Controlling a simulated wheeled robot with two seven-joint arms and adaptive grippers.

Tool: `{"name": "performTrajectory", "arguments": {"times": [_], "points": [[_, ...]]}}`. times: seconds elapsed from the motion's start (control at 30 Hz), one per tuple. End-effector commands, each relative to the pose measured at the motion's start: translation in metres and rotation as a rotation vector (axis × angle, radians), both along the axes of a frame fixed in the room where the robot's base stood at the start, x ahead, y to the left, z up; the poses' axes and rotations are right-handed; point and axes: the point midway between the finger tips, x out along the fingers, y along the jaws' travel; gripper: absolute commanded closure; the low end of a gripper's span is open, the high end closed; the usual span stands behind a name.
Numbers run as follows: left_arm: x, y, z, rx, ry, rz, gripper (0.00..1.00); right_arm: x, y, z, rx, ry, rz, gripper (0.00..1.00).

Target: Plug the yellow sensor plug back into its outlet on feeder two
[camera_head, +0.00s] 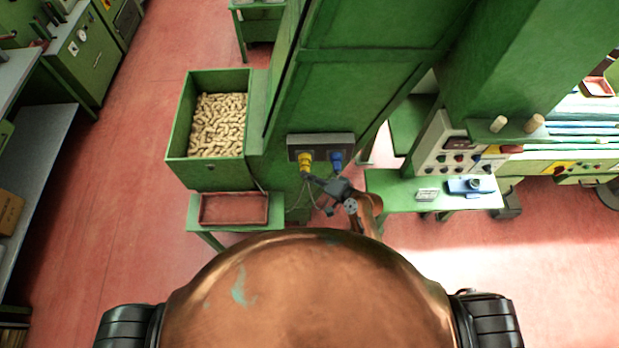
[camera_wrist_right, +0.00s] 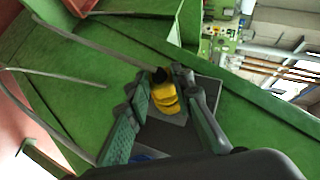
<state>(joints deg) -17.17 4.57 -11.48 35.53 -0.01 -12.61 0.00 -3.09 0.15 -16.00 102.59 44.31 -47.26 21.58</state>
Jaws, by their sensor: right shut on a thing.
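The yellow plug (camera_head: 305,160) is at the left side of the grey outlet panel (camera_head: 320,141) on the green machine. A blue plug (camera_head: 336,160) sits beside it on the right. My right gripper (camera_head: 318,181) reaches up to the yellow plug. In the right wrist view the yellow plug (camera_wrist_right: 163,93) lies between the two fingers of the right gripper (camera_wrist_right: 165,84), which are shut on it, with the grey panel (camera_wrist_right: 190,115) behind. I cannot tell whether the plug is fully seated in its outlet. My left gripper is not in view.
A green bin of corks (camera_head: 176,140) stands left of the panel, above a red tray (camera_head: 233,209) on a small table. A green table (camera_head: 390,190) with a blue device (camera_head: 470,185) is on the right. Thin cables (camera_head: 296,203) hang below the panel.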

Motion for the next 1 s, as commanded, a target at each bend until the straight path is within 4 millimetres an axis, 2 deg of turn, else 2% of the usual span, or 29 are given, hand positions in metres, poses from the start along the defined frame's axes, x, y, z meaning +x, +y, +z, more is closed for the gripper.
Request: {"name": "performTrajectory", "arguments": {"times": [1.0], "points": [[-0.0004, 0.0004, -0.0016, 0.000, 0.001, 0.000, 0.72, 0.0089, 0.0000, 0.0002, 0.000, -0.002, 0.000, 1.00]]}}
